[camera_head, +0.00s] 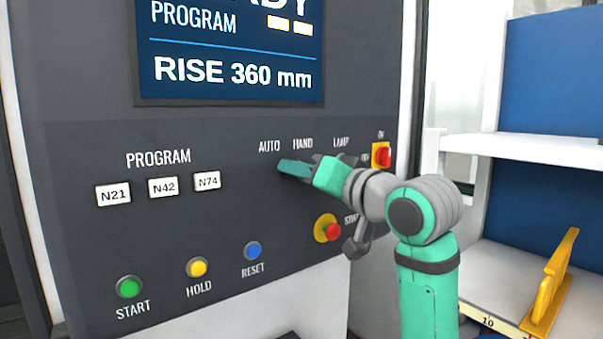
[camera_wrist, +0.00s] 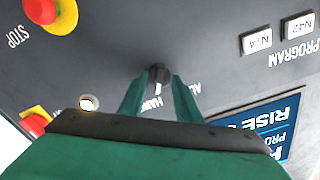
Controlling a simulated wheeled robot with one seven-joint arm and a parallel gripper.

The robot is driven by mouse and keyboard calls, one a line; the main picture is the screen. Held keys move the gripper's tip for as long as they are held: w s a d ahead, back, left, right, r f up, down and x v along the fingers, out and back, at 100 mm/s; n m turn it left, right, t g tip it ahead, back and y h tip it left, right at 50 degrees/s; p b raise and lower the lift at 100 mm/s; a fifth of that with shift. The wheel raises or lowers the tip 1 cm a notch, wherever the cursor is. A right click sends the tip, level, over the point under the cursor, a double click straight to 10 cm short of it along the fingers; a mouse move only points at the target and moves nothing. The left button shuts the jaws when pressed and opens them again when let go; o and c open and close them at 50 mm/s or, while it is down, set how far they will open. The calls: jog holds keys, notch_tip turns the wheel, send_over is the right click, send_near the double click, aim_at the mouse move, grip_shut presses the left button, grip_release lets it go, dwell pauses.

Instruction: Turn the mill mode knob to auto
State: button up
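The mill mode knob (camera_wrist: 158,74) is a small dark knob on the grey control panel, near the AUTO and HAND lettering in the wrist view, which shows the panel upside down. In the camera_head view my gripper (camera_head: 284,168) is at the panel just below the AUTO (camera_head: 269,146) and HAND (camera_head: 303,143) labels and hides the knob.
A red stop button (camera_head: 332,231) on a yellow base sits below right of my gripper. A red-and-yellow switch (camera_head: 381,156) is to the right. A small pale round fitting (camera_wrist: 88,103) is near the knob. Start (camera_head: 129,287), hold (camera_head: 197,267) and reset (camera_head: 252,251) buttons are lower left.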

grip_shut()
jog(key=shift+d, duration=0.1)
dwell(0.3)
jog(key=shift+n, duration=5.9)
jog(key=shift+w, duration=0.1)
